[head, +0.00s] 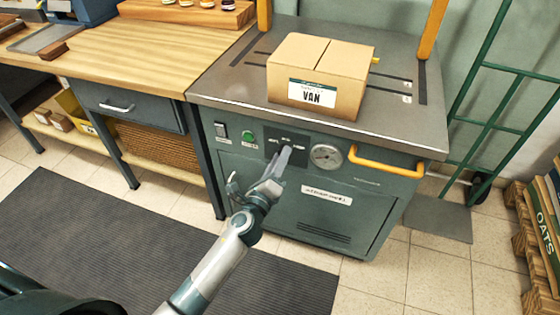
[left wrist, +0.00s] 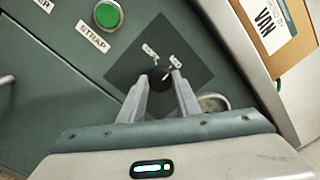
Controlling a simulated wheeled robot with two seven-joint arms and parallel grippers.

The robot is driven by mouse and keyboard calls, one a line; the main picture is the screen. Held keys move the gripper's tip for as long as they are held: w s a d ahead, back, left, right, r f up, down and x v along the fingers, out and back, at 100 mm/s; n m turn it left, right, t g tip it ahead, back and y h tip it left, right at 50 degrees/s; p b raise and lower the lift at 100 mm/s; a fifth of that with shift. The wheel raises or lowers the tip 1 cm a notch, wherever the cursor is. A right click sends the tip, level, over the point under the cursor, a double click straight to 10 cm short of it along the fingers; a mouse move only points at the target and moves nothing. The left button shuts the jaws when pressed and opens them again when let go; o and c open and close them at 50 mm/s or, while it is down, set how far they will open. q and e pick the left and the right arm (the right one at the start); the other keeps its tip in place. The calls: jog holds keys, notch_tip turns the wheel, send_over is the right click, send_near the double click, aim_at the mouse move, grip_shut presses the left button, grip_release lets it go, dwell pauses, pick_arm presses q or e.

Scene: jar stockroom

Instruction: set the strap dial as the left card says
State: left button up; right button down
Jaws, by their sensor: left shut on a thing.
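The strap dial (left wrist: 159,73) is a small dark knob on a black square plate (left wrist: 192,52), with small white words around it too blurred to read surely. In the head view, the plate (head: 273,134) is on the front of the grey-green strapping machine (head: 310,225), and the knob is mostly hidden by my gripper. My left gripper (head: 285,154) is shut on the dial; its two fingers flank the knob in the left wrist view (left wrist: 160,82). I cannot tell which setting the dial points to. No readable left card shows. My right gripper is out of view.
A carton labelled VAN (head: 340,75) stands on the machine top. Beside the plate are a green button (head: 247,135) with a STRAP label, a round gauge (head: 326,156) and a yellow handle (head: 386,161). A wooden bench (head: 130,65) adjoins at left; a dark mat (head: 100,235) covers the floor.

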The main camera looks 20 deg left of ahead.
pick_arm(q)
jog(key=shift+f+n+y+p, duration=0.15)
jog(key=shift+n+y+p, duration=0.2)
jog(key=shift+n, duration=5.45)
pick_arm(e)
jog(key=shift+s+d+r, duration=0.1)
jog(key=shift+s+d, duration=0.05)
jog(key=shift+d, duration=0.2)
pick_arm(q)
jog(key=o, duration=1.1)
jog(key=shift+c, duration=0.2)
jog(key=s, duration=1.7)
jog(key=shift+s+f, duration=0.2)
jog(key=shift+f, duration=0.15)
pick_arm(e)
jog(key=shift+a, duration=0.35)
